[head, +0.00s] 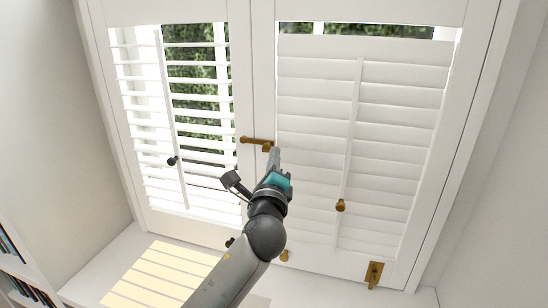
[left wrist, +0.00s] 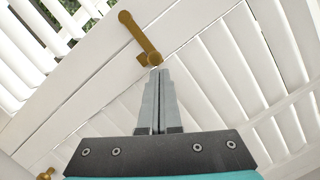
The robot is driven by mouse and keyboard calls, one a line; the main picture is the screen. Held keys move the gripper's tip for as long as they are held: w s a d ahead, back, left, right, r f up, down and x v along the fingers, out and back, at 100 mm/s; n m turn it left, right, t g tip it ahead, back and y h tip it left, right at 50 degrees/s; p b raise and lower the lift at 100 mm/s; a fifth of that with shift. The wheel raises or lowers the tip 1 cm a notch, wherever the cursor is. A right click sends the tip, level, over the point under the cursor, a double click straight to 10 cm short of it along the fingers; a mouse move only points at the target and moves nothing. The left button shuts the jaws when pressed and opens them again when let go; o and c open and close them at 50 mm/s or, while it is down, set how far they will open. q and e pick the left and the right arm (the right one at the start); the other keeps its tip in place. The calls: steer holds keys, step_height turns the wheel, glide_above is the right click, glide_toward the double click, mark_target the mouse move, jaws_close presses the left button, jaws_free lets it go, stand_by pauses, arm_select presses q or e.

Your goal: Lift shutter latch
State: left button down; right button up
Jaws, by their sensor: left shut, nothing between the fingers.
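The brass shutter latch (head: 254,140) lies nearly level across the seam between the two white shutter panels. In the left wrist view the latch (left wrist: 138,36) is a bar with a round knob at one end and a bracket at the other. My left gripper (head: 274,153) is shut and empty. Its fingertips (left wrist: 158,72) are just below the bracket end of the latch, very close to it; I cannot tell whether they touch. My right gripper is in neither view.
The left panel (head: 238,100) has open slats with greenery behind; the right panel's slats (head: 310,130) are closed. A dark knob (head: 172,160), a brass knob (head: 340,205) and a lower brass fitting (head: 374,275) stick out. A bookshelf (head: 20,270) stands at lower left.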

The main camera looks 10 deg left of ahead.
arm_select(q)
steer(key=shift+r+n+p, duration=0.35)
steer(key=shift+n+p, duration=0.15)
steer(key=shift+p, duration=0.05)
